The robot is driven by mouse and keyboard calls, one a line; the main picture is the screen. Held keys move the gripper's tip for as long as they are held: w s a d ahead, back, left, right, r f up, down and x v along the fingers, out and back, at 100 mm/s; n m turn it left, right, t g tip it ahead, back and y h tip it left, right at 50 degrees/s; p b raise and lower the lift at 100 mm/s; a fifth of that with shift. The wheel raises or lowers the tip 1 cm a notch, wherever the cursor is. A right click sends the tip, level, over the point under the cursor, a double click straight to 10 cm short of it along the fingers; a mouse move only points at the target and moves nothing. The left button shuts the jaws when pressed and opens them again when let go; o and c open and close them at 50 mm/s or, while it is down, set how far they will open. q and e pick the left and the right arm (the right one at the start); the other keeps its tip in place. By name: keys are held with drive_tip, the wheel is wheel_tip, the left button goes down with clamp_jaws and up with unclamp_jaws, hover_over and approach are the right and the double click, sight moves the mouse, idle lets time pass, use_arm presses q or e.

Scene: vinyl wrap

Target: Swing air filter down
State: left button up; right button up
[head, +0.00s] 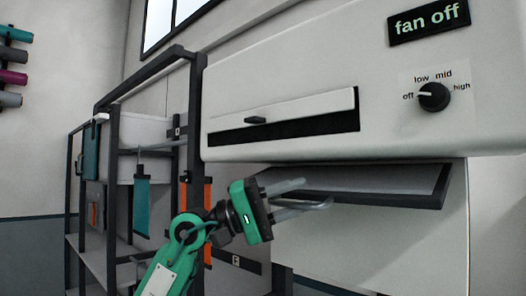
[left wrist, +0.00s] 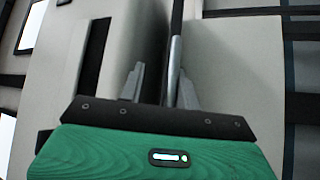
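The air filter is a flat grey panel with a dark frame (head: 445,188) under the white machine housing. I cannot tell whether the fingers touch the filter. My right gripper is not in view.
The white housing (head: 290,87) has a slot with a small dark handle, a fan knob (head: 433,97) and a "fan off" display (head: 428,22). A dark-framed shelf rack (head: 112,170) with hanging teal and orange items stands left. Colored rolls (head: 12,77) are on the left wall.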

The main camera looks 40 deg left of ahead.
use_arm(q)
drive_tip(key=shift+r+n+y+p, duration=1.15)
drive_tip(key=shift+r+p, duration=1.7)
drive_tip(key=shift+p, duration=1.95)
drive_tip(key=shift+n+g, duration=0.25)
drive_tip(key=shift+g, duration=0.15)
drive_tip(key=b+v, duration=0.3)
drive_tip(key=v, duration=0.2)
drive_tip(key=shift+s+a+f+b, duration=0.1)
drive_tip(key=shift+s+f+b, duration=0.15)
drive_tip(key=shift+s+b, duration=0.1)
